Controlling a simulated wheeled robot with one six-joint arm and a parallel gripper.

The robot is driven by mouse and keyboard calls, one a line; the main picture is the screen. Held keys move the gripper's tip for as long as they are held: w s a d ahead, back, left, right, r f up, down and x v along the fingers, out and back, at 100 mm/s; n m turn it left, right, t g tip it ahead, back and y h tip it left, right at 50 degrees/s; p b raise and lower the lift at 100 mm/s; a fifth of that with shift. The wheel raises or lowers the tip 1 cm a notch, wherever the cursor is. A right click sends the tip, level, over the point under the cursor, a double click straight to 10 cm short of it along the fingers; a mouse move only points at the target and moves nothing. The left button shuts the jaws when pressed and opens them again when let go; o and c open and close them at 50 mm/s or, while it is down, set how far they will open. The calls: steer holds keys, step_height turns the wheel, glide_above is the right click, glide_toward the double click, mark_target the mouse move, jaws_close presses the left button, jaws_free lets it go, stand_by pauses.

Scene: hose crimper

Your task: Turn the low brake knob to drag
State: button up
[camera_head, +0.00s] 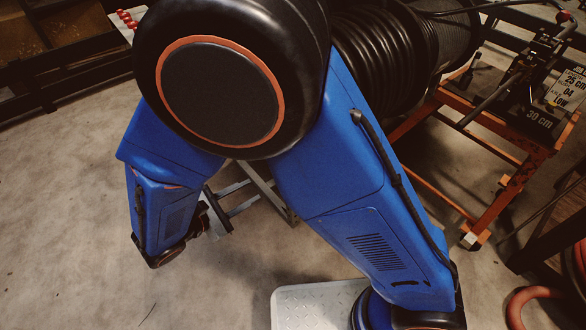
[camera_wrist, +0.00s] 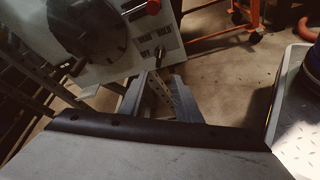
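In the wrist view a pale panel (camera_wrist: 110,68) carries a large dark disc (camera_wrist: 88,28) and small printed labels. The knob shows just beyond the fingertips, roughly in line with the gap. I cannot tell whether they touch. In the head view my gripper (camera_head: 216,212) is partly hidden by my arm, and the knob cannot be made out.
A red knob (camera_wrist: 153,6) sits by the disc. A perforated metal strip (camera_wrist: 183,100) shows behind the fingers. An orange cart (camera_head: 490,122) with a hose machine stands at the right. Black rails (camera_head: 70,72) run at the upper left. The floor at lower left is clear.

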steer(key=x, duration=1.7)
steer(key=shift+w, duration=0.25)
steer(key=c, duration=0.7)
